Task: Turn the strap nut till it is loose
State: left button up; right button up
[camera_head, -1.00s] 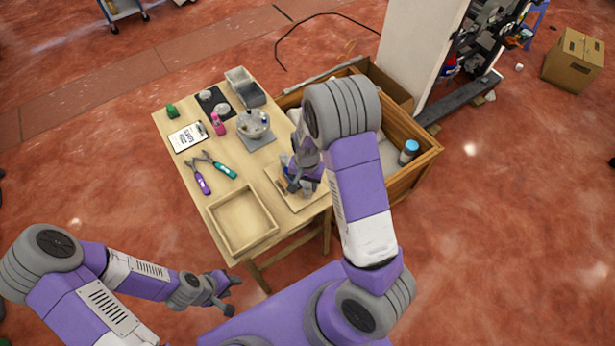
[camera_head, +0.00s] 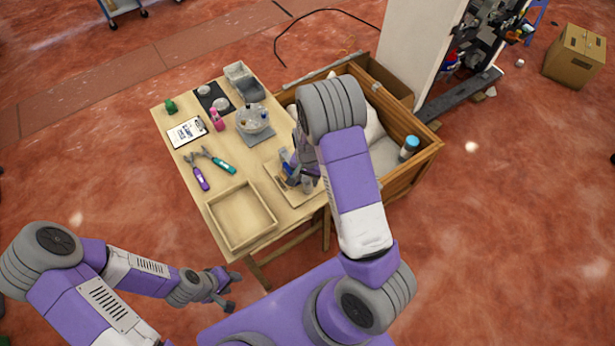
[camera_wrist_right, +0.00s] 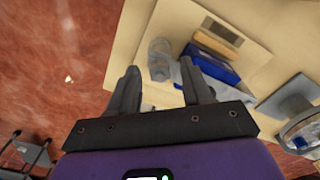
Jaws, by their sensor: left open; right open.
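A pale wooden board (camera_head: 277,193) lies on the table's near right part, with blue and clear grey parts on it. In the right wrist view the board (camera_wrist_right: 257,72) carries a blue part (camera_wrist_right: 215,66) and small grey cylinders (camera_wrist_right: 159,48). I cannot make out the strap nut among these parts. My right gripper (camera_wrist_right: 160,68) is open, with its fingers pointing at the board and the grey cylinders between and beyond the tips. In the head view my right arm hides most of it. My left gripper (camera_head: 233,291) is open and empty, off the table's front edge.
On the table are an empty tray (camera_head: 212,208), purple pliers (camera_head: 199,174), teal pliers (camera_head: 220,163), a clipboard (camera_head: 187,132), a pink bottle (camera_head: 217,119) and a glass bowl (camera_head: 253,119) on a grey base. A wooden crate (camera_head: 421,164) stands at the table's right.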

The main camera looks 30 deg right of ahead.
jog(key=shift+c, duration=0.5)
grip_shut()
